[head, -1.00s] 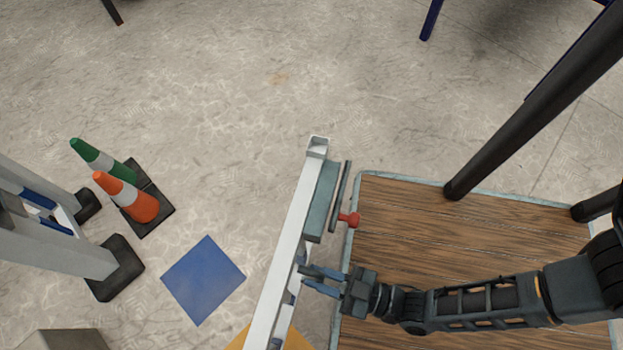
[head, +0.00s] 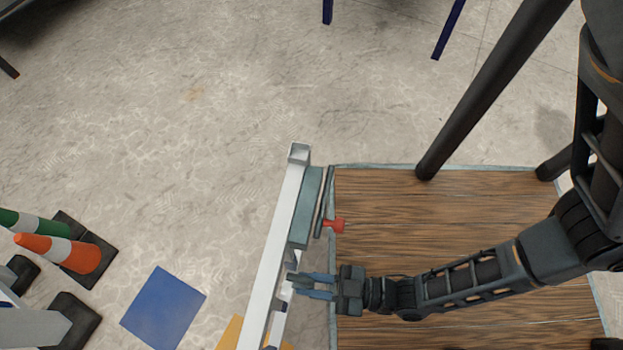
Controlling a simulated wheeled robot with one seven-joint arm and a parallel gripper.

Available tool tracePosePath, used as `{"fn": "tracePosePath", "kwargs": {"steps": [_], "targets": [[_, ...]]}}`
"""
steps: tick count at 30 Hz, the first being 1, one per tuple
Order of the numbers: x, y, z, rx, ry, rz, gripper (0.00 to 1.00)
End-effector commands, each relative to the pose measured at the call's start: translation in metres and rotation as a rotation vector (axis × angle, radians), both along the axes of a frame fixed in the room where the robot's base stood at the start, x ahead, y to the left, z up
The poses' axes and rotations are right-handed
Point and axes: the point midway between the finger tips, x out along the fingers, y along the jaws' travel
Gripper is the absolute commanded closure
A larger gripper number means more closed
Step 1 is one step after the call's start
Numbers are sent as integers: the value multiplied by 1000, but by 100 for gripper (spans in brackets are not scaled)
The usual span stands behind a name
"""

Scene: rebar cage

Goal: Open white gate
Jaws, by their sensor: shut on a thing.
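The white gate (head: 273,250) shows from above as a long pale bar running from the upper middle down to the bottom edge. A grey-green plate (head: 306,208) and a red knob (head: 334,225) sit on its right side near the top end. My gripper (head: 292,285) reaches in from the right, its fingers level and pointing left at the gate below the plate. The fingers are shut on a part of the gate. The exact part between the fingertips is too small to make out.
A wooden platform (head: 440,210) with dark posts (head: 490,95) lies right of the gate. Orange (head: 70,252) and green (head: 35,222) cones stand at the left. A blue square (head: 163,307) marks the floor. Open floor lies above and left of the gate.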

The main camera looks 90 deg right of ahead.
Motion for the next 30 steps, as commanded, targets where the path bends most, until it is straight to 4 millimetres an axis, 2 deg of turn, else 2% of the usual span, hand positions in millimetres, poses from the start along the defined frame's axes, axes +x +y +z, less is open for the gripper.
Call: {"fn": "tracePosePath", "kwargs": {"steps": [2, 3, 8, 17, 30], "targets": [[0, 1, -1, 0, 3, 3, 100], [0, 1, -1, 0, 3, 3, 76], [0, 1, -1, 0, 2, 2, 62], [-5, 1, 0, 0, 3, 1, 62], [-67, 10, -1, 1, 3, 1, 62]]}}
